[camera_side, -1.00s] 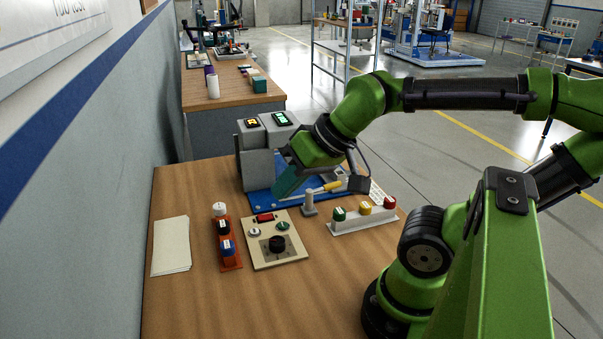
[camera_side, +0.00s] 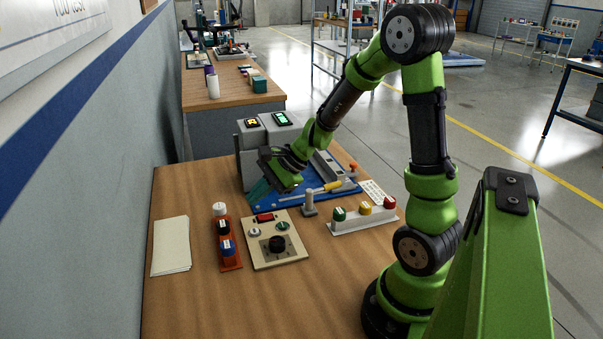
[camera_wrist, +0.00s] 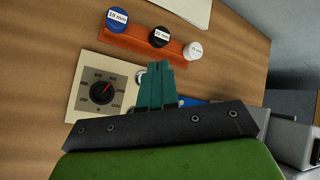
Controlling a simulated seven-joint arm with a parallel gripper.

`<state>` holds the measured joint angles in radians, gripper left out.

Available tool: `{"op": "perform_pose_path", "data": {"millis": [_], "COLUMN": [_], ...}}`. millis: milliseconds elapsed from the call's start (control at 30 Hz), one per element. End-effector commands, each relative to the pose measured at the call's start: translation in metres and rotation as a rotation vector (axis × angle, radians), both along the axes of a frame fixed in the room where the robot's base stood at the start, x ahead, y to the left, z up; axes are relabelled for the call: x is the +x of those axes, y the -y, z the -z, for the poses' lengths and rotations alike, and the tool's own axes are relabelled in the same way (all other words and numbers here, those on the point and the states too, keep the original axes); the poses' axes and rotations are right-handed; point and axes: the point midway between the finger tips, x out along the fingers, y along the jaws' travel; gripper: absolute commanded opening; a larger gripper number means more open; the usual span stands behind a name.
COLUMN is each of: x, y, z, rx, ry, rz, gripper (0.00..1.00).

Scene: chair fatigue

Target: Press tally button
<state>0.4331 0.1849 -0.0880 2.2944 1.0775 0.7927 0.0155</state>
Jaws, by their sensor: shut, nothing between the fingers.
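A beige panel (camera_side: 293,225) lies on the table with a red display (camera_side: 264,217), a pale round button (camera_side: 254,232), a green button (camera_side: 283,226) and a black knob (camera_side: 277,243). My gripper (camera_side: 254,202) has teal fingers and is shut and empty, just behind the panel's far left corner in the side view. In the wrist view, my fingertips (camera_wrist: 158,66) are beside the pale button (camera_wrist: 141,77), which is partly hidden. The knob (camera_wrist: 102,93) shows fully there, while the fingers cover the display and green button. I cannot tell which button is the tally.
An orange rack (camera_side: 231,262) with white, black and blue labelled caps stands left of the panel. A grey post (camera_side: 309,204) and a white block (camera_side: 350,226) with green, yellow and red buttons stand right. A blue-based machine (camera_side: 345,195) is behind. Paper (camera_side: 171,246) lies left.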

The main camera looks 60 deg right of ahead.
Motion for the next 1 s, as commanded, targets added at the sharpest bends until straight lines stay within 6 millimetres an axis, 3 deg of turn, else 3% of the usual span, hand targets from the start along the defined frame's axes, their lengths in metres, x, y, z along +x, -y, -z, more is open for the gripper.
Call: {"op": "perform_pose_path", "data": {"millis": [200,600,767,1000], "x": [0.013,0.013,0.013,0.013], "y": [0.007,0.007,0.007,0.006], "z": [-0.007,-0.005,0.009,0.043], "rx": [0.04,0.041,0.044,0.046], "ry": [0.034,0.034,0.031,0.029], "rz": [0.088,0.089,0.09,0.09], "gripper": [0.0,0.0,0.0,0.0]}}
